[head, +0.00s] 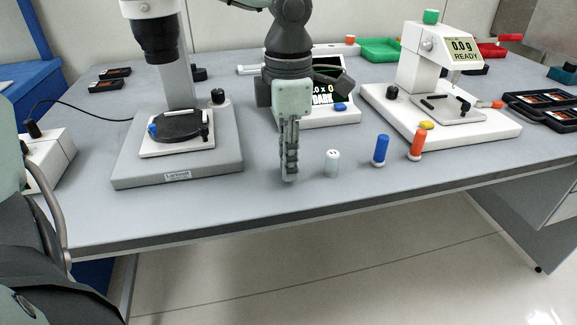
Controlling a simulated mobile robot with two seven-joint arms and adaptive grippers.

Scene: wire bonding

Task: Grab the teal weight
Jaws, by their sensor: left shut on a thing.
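My left gripper (290,178) points straight down over the table between the microscope stand and the small cylinders. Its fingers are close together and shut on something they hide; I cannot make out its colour. The fingertips are at or just above the table top. A small pale, slightly greenish cylinder (332,163) with a dark mark stands upright just right of the gripper, apart from it. No clearly teal weight shows elsewhere. My right gripper is out of view.
A blue cylinder (381,149) and an orange cylinder (416,144) stand further right. A microscope stand (225,162) is at left. A white bonding machine (490,131) is at right, and a display unit (345,118) is behind the gripper. The table's front strip (230,215) is clear.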

